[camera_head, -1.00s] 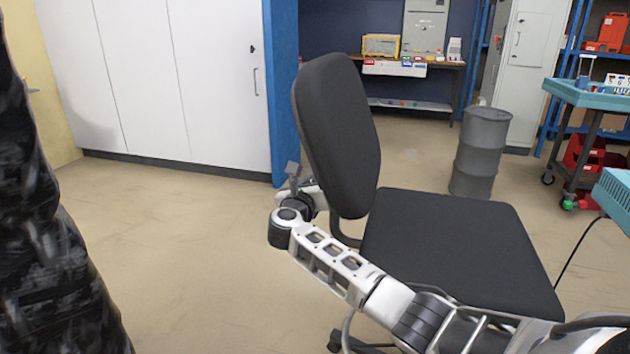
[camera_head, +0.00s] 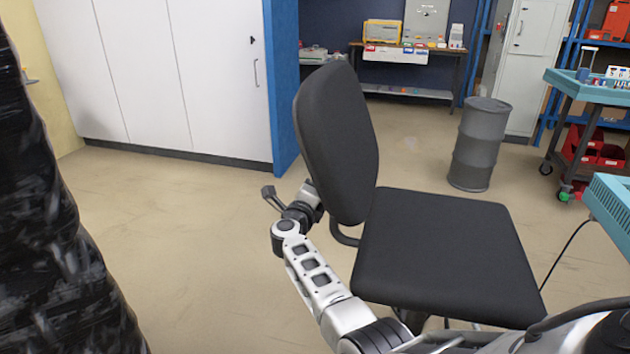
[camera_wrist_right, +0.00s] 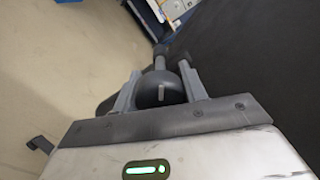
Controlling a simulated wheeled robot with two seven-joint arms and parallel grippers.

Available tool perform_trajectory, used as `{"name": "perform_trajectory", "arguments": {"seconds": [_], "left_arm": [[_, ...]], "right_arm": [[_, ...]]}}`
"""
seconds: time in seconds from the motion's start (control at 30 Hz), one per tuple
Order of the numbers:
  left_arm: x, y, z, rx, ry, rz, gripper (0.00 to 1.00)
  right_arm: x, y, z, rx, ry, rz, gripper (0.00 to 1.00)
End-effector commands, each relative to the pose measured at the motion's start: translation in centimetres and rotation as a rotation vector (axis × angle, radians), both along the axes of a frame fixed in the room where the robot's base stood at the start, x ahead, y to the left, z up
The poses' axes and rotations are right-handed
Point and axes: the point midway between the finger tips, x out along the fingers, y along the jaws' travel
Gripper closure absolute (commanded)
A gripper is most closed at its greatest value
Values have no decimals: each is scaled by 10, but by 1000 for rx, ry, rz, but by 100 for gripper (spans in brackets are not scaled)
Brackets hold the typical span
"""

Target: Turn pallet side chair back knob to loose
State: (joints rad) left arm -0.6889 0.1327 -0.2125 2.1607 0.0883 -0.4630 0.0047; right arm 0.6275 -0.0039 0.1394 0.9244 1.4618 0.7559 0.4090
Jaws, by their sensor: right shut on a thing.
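The black office chair stands in the middle of the head view, with its upright backrest (camera_head: 335,140) to the left of its seat (camera_head: 445,250). My right arm reaches up from the bottom right to the left, rear side of the backrest. Its wrist is by the backrest's lower part, and the jaws are hidden there. In the right wrist view, my right gripper (camera_wrist_right: 160,80) has its two grey fingers on either side of a dark round knob (camera_wrist_right: 158,93) with a pale mark, shut on it. The black backrest (camera_wrist_right: 255,50) fills the right of that view. My left gripper is not in view.
A tall black wrapped stack (camera_head: 50,240) stands close on the left. White cabinets (camera_head: 170,80), a grey barrel (camera_head: 480,145) and a teal cart (camera_head: 590,95) stand farther back. The floor (camera_head: 200,260) left of the chair is clear.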

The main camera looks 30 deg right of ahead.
Motion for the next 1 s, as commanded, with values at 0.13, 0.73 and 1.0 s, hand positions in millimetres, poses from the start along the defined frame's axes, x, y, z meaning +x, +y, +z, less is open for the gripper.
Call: {"name": "perform_trajectory", "arguments": {"seconds": [0.13, 0.73, 1.0], "left_arm": [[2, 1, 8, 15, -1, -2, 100], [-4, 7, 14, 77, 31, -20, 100], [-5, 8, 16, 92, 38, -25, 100]], "right_arm": [[1, 1, 2, -88, 110, 3, 81], [1, 1, 0, -458, 539, 4, 81], [1, 1, -1, -596, 700, 4, 81]]}}
